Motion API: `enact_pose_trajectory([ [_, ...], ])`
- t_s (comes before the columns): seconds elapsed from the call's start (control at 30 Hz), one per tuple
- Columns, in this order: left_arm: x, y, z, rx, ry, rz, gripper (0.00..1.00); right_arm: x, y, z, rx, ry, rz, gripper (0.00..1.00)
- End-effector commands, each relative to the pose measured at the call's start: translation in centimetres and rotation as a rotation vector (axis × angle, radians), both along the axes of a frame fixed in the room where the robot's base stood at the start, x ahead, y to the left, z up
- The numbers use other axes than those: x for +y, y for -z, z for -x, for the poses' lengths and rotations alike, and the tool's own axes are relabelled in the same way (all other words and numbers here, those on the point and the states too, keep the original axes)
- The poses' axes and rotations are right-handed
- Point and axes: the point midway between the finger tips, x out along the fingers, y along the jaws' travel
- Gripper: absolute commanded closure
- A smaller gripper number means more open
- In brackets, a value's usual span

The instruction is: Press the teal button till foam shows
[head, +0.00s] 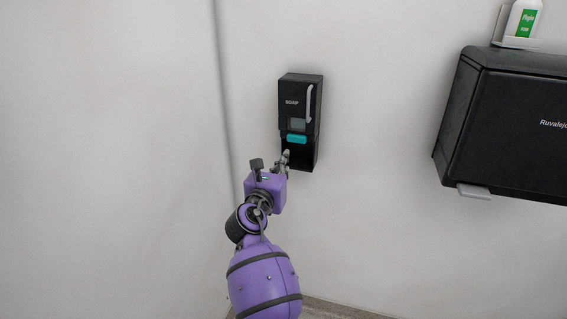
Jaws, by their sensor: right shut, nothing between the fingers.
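A black soap dispenser (300,105) marked "SOAP" is fixed to the white wall, with a small grey window on its front. Its teal button (297,139) is a short bar below the window. My right gripper (286,156) is shut and empty, with its fingertips just below the teal button in the picture. I cannot tell whether the fingertips touch the dispenser. No foam shows; the lower part of the dispenser is partly hidden by the fingers. My left gripper is not in view.
A large black box (510,125) with a grey tab (474,190) underneath is on the wall at the right. A white bottle with a green label (525,20) stands on a holder above it. A wall corner runs just left of the dispenser. The wall between dispenser and box is bare.

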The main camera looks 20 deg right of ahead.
Motion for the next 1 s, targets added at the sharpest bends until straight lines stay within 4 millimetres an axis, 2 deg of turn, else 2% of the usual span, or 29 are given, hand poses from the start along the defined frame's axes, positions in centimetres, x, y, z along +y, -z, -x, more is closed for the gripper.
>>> enact_pose_trajectory([
  [0.4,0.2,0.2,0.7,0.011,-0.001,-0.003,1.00,0.0,0.0,0.0,0.000,0.000,0.000,1.00],
  [1.0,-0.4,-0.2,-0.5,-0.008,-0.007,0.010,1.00,0.0,0.0,0.0,0.000,0.000,0.000,1.00],
])
